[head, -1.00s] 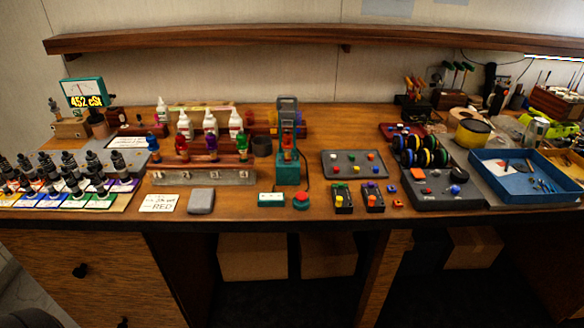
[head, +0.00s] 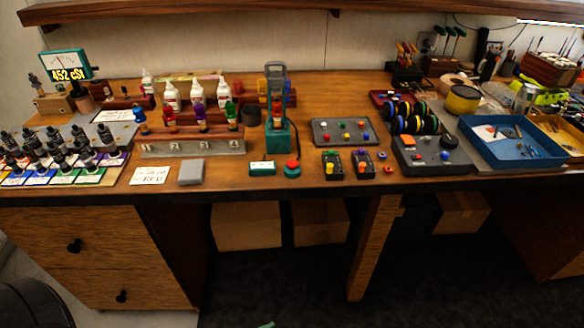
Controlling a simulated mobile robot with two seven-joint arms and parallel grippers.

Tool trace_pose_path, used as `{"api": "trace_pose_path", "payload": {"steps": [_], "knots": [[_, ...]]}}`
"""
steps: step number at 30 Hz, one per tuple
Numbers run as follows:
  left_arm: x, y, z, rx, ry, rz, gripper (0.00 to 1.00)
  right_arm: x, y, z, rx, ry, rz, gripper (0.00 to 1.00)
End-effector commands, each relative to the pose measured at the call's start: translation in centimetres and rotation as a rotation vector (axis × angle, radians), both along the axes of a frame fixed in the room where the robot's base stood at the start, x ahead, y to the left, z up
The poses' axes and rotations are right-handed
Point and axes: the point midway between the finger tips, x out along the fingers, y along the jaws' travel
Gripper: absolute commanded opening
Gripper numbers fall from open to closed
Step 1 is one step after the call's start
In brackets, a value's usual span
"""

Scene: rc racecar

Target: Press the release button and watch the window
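A red round button (head: 292,164) on a teal base sits near the front edge of the bench, right of centre. Just left of it is a small teal box (head: 262,168) with a pale face, perhaps the window; its marking is too small to read. Behind them stands a tall teal device (head: 277,138) with a grey upper frame and a red part inside. I cannot tell which part the task calls the window. Neither of my grippers shows in the head view.
A numbered rack (head: 194,146) of coloured bottles stands left of the device, with a grey block (head: 191,172) before it. A meter (head: 66,66) reads 452 cSt. A button tray (head: 343,131), small switch boxes (head: 333,166) and a blue tray (head: 512,143) lie right.

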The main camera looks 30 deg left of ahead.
Motion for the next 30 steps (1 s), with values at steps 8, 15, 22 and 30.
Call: {"api": "trace_pose_path", "payload": {"steps": [8,15,22,30], "knots": [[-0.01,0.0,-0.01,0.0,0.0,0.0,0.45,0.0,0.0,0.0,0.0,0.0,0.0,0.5],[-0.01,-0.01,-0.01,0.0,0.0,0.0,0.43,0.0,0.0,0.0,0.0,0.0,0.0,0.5],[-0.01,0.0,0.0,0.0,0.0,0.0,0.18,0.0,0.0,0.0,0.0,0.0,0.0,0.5],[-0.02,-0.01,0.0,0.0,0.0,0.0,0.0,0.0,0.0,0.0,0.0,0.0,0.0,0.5]]}}
